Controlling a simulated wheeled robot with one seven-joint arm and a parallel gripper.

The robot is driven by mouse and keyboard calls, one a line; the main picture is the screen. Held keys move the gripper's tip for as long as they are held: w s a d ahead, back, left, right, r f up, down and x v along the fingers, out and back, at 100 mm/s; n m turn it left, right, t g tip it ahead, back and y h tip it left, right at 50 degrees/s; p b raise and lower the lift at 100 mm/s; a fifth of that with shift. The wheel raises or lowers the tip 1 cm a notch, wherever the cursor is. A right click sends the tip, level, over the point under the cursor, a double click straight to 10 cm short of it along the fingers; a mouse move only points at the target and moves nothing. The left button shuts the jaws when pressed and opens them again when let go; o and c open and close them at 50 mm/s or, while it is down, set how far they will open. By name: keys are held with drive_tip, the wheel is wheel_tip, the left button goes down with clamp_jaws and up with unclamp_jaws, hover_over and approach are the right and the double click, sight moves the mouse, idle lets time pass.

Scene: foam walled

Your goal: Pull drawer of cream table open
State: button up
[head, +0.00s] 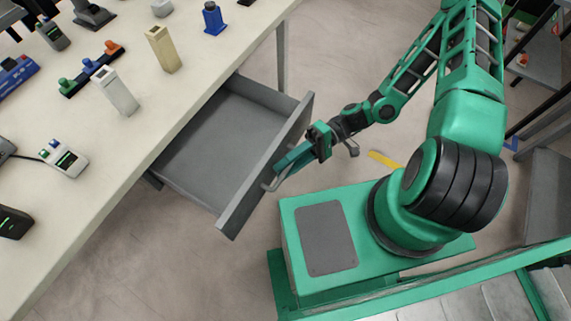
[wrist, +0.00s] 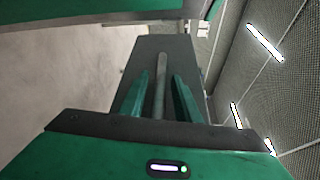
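The cream table (head: 120,150) stands at the left in the head view. Its grey drawer (head: 215,135) is pulled well out, and the inside that shows is empty. The drawer front (head: 240,205) carries a grey bar handle (head: 268,186), partly hidden by my gripper (head: 284,166). In the wrist view, the handle (wrist: 160,85) runs between the two green fingers of my gripper (wrist: 161,82). A gap shows on each side of the bar, so the fingers are open around it and appear not to clamp it.
On the tabletop stand a cream block (head: 163,50), a pale block (head: 116,93), a blue bottle (head: 214,18) and several devices. My green base is close to the drawer front. A yellow strip (head: 384,159) lies on the floor. Dark shelving (head: 535,70) stands at the right.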

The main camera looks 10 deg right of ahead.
drive_tip(key=f+v, duration=0.1)
drive_tip(key=v, duration=0.9)
drive_tip(key=shift+w+d+r, duration=0.25)
drive_tip(key=shift+d+r, duration=0.15)
drive_tip(key=shift+r, duration=0.05)
